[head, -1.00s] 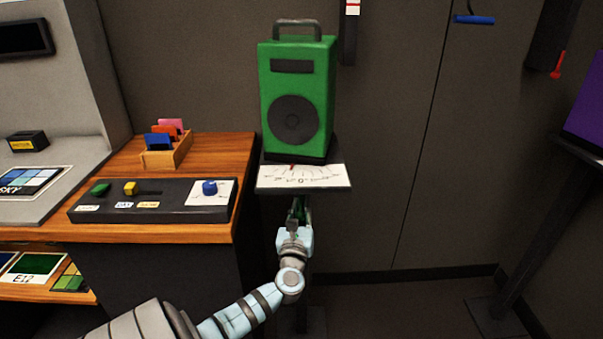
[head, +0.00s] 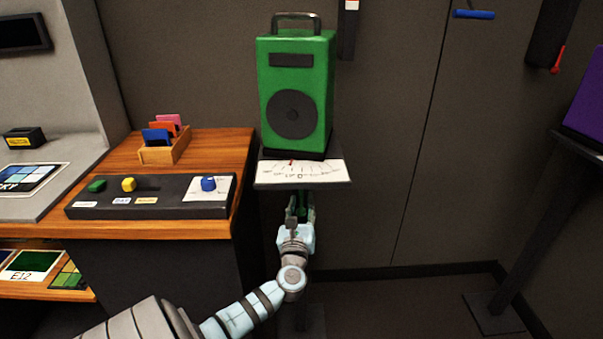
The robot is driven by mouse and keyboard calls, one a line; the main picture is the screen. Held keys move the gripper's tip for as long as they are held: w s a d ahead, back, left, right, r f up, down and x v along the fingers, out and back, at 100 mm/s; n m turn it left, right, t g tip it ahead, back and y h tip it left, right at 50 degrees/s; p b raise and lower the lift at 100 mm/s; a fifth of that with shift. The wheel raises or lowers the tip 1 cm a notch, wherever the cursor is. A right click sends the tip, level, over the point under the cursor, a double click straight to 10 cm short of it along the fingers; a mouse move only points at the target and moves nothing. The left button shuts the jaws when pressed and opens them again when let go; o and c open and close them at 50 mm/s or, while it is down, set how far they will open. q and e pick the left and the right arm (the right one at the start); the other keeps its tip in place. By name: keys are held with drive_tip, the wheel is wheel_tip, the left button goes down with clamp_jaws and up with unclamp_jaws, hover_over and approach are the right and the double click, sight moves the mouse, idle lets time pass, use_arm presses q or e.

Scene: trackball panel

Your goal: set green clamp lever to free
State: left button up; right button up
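A green speaker-like box (head: 297,90) with a dark round front and a top handle stands on a small dark stand. My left gripper (head: 299,207) is under the stand's top, its fingers pointing up and away beside the post. A small green part (head: 310,211) shows right at the fingers; it may be the clamp lever, but the fingers and wrist hide most of it. I cannot tell whether the fingers are closed on it. My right gripper is not in view.
A white scale card (head: 318,172) with a small red mark lies on the stand's front. Left of it, a wooden desk (head: 215,147) carries a dark control panel (head: 150,208) and a card holder (head: 163,154). Open floor lies right of the stand.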

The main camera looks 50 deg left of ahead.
use_arm(q)
drive_tip(key=v, duration=1.2)
